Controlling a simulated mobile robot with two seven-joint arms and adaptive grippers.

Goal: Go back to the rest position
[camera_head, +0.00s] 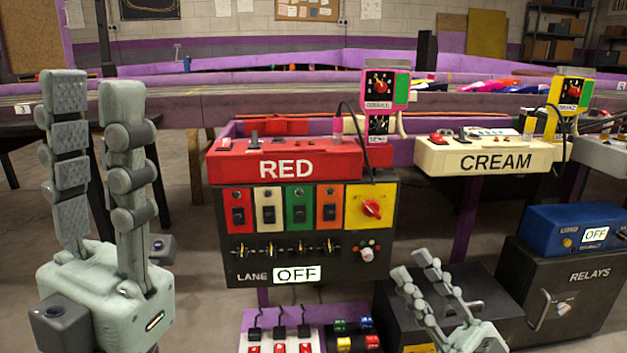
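My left gripper (93,97) stands large at the left side of the head view with its fingers pointing up. The two fingers are apart and nothing is between them. My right gripper (412,264) is low, right of the middle, with its fingers pointing up and left. Its fingers are also apart, with nothing visible between them. It overlaps the dark cabinet behind it in the picture; I cannot tell the gap in depth. The red control box (285,168) marked RED and its dark lane panel (335,250), whose display reads OFF, stand between the grippers.
A cream box (485,159) marked CREAM stands right of the red box. A blue unit (575,230) reading OFF sits on the RELAYS cabinet (590,290). A switch panel (283,333) is at bottom centre. The purple-edged slot track (270,100) runs across behind. Floor shows between the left gripper and lane panel.

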